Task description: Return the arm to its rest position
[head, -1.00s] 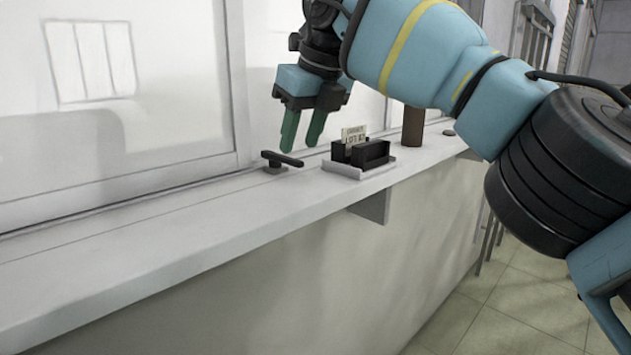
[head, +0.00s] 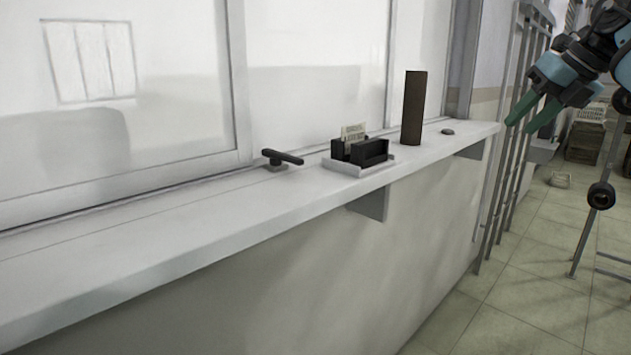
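My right gripper (head: 533,113) is at the upper right of the head view, off the right end of the counter. Its two green fingers are spread apart with nothing between them. Much of the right arm is outside the frame. My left gripper is not in view. A black holder with a card (head: 353,134) in it sits on a pale base (head: 343,168) on the counter. A black lever-like handle (head: 282,158) stands left of it on the counter.
The white counter (head: 150,245) runs along the window. A tall brown block (head: 413,108) stands upright right of the holder, with a small dark disc (head: 447,131) beyond it. Metal bars (head: 507,130) stand near the gripper. Crates (head: 586,135) are on the floor behind. The tiled floor is open at lower right.

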